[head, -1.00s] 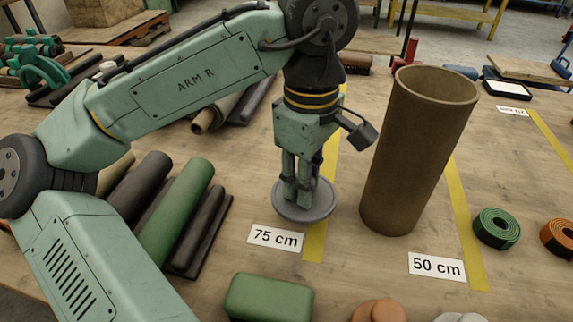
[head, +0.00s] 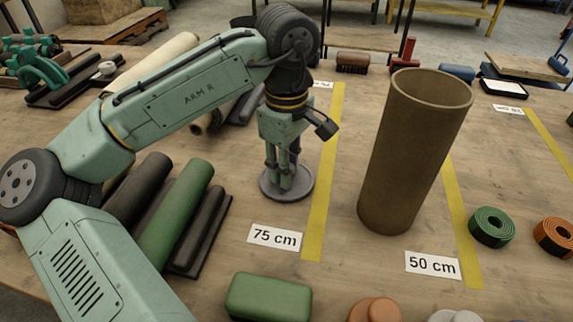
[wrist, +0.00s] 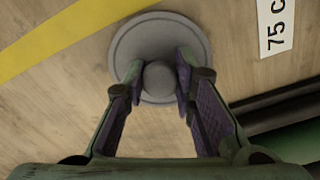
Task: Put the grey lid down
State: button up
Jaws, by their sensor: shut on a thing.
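The grey lid (head: 287,190) is a round disc with a knob, at the left of the yellow strip by the "75 cm" label in the head view. It also shows in the wrist view (wrist: 190,38), below the fingers. My gripper (head: 285,180) points down at it, and its fingers (wrist: 160,80) are shut on the lid's round knob. The lid looks level and at or very close to the table; I cannot tell whether it touches.
A tall brown tube (head: 410,160) stands open-topped to the right. Dark and green rolls (head: 175,215) lie at the left. A green block (head: 268,297) is in front. The "75 cm" label (head: 275,237) and yellow strip (head: 322,180) are close by. Bare wood lies between strip and tube.

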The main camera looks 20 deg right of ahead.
jog(key=shift+f, duration=0.15)
jog(key=o, duration=1)
jog(key=shift+o, duration=0.2)
notch_tip(320, 180, up, 12)
